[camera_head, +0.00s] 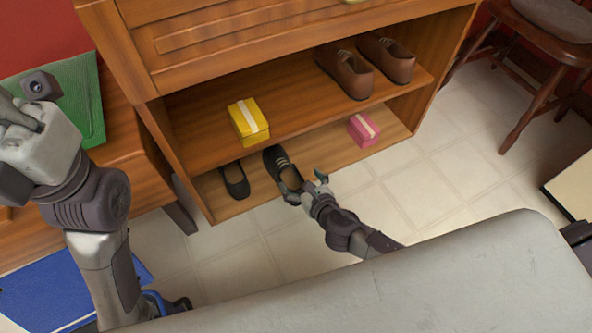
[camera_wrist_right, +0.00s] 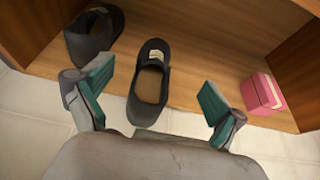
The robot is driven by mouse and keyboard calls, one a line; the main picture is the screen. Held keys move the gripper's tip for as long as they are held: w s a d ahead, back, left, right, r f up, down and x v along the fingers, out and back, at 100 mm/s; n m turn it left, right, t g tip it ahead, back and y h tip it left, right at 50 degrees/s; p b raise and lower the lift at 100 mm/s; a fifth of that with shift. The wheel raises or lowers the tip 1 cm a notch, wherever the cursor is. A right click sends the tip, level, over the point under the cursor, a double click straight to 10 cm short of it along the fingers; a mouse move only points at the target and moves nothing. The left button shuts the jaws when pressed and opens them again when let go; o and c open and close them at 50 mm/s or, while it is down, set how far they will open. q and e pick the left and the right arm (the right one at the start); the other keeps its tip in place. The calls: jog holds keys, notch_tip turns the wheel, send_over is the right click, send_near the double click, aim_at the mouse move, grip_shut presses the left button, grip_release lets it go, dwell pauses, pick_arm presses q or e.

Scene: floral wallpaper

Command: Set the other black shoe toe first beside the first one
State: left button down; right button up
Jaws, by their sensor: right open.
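One black shoe (camera_head: 235,181) lies on the left of the lower shelf (camera_head: 325,150), toe pointing in. The other black shoe (camera_head: 283,168), with pale lacing, lies just right of it, toe inward, heel near the front edge. In the right wrist view this shoe (camera_wrist_right: 150,75) is in the middle and the first shoe (camera_wrist_right: 95,38) is at upper left, with a gap between them. My right gripper (camera_wrist_right: 152,100) is open and empty, its fingers either side of the nearer shoe's heel, apart from it. My left arm's end is at the left edge; its fingers are unclear.
A pink box (camera_head: 363,130) sits right on the lower shelf. A yellow box (camera_head: 248,121) and brown shoes (camera_head: 365,66) are on the upper shelf (camera_head: 290,100), which overhangs the black shoes. A wooden chair (camera_head: 540,50) stands at right. The tiled floor in front is clear.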

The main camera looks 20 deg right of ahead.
jog(key=s, duration=0.2)
jog(key=s+d, duration=0.1)
jog(key=s, duration=0.1)
jog(key=shift+s, duration=0.3)
dwell(0.5)
